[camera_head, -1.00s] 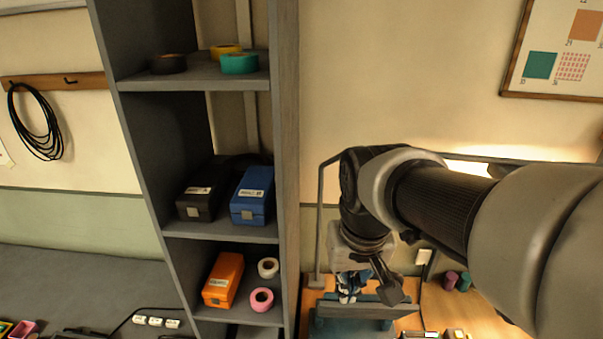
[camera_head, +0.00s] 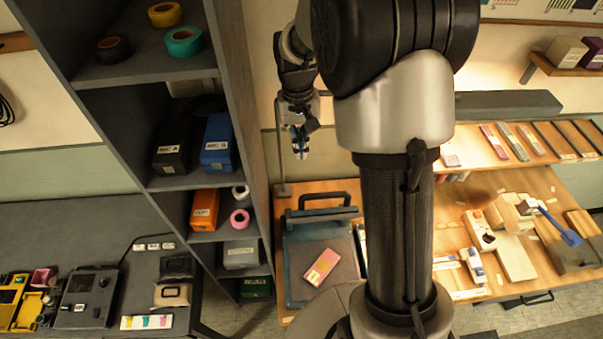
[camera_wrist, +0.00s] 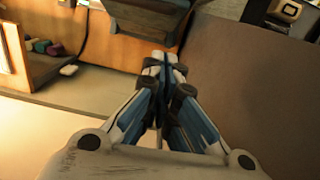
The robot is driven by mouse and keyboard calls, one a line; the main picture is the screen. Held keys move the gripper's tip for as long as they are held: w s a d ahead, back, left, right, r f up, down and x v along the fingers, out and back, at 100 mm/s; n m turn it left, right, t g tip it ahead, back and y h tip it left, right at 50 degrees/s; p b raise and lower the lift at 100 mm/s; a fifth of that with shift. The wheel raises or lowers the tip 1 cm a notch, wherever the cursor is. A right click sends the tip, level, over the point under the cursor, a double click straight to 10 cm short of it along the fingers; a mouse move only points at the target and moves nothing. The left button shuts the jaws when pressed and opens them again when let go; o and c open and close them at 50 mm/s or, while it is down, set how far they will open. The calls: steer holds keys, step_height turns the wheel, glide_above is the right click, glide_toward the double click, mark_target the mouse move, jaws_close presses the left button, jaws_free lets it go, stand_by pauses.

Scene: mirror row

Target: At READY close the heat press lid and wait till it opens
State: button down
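The heat press (camera_head: 292,262) stands on the wooden bench in the head view, left of my arm. A pink and yellow piece (camera_head: 320,267) lies on its flat grey bed. Its lid (camera_head: 322,215) appears raised at the back, seen nearly edge-on, with a dark handle (camera_head: 325,197). My gripper (camera_head: 301,153) is above and behind the handle, apart from it, pointing down. In the wrist view my gripper (camera_wrist: 165,62) has its fingers together with nothing visible between them. No READY sign can be read; my arm hides part of the bench.
A grey shelf (camera_head: 236,130) with cases and tape rolls rises close left of the press. On the right, the wooden bench holds a white device (camera_head: 478,230) and a blue-handled tool (camera_head: 560,228). A dark table (camera_head: 40,225) is at far left.

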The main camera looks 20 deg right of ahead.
steer(key=s+f+p, duration=0.1)
steer(key=s+f, duration=0.2)
steer(key=f, duration=0.7)
steer(key=shift+a, duration=0.3)
steer(key=shift+f, duration=0.1)
